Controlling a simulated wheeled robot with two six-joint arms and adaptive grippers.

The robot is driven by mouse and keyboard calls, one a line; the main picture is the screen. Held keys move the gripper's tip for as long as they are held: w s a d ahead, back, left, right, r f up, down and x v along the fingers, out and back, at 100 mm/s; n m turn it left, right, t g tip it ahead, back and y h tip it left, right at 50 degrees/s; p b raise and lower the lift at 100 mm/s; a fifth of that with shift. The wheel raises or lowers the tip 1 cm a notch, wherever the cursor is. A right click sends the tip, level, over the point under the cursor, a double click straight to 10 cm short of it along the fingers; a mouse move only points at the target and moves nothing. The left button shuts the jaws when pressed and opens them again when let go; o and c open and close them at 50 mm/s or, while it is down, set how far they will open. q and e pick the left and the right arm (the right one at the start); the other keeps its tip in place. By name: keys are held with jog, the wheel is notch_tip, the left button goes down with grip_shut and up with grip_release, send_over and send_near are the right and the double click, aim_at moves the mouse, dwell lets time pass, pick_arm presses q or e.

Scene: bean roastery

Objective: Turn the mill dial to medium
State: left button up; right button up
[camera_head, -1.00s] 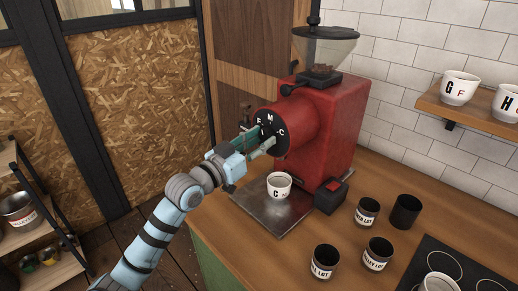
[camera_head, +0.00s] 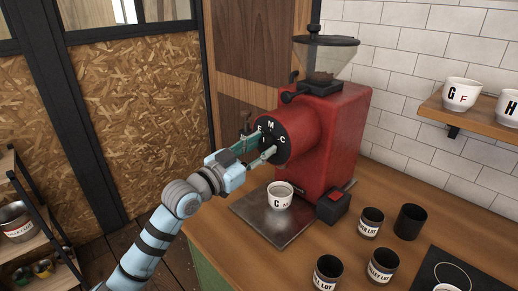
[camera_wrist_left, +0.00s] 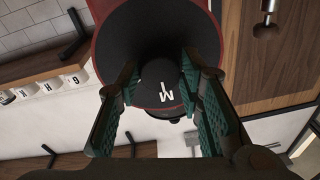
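The red mill (camera_head: 335,125) stands on the counter with its round black dial face (camera_head: 271,140) towards me. In the wrist view the left gripper's fingers (camera_wrist_left: 158,92) stand on either side of the dark knob at the centre, with a gap visible. A white M and a white stroke show there. I cannot tell exactly where the knob points. My right gripper is not in view.
A white cup (camera_head: 280,195) marked C sits on the metal plate (camera_head: 256,221) below the dial, close under my arm. Several dark tins (camera_head: 370,222) stand to the right on the wooden counter (camera_head: 320,237). Lettered cups (camera_head: 461,94) stand on the wall shelf.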

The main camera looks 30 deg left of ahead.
pick_arm(q)
jog(key=o, duration=0.4)
jog(key=shift+w, duration=0.1)
jog(key=shift+c, duration=0.2)
jog(key=v, duration=0.7)
jog(key=shift+s, duration=0.25)
jog(key=shift+w, duration=0.1)
jog(key=shift+a, duration=0.15)
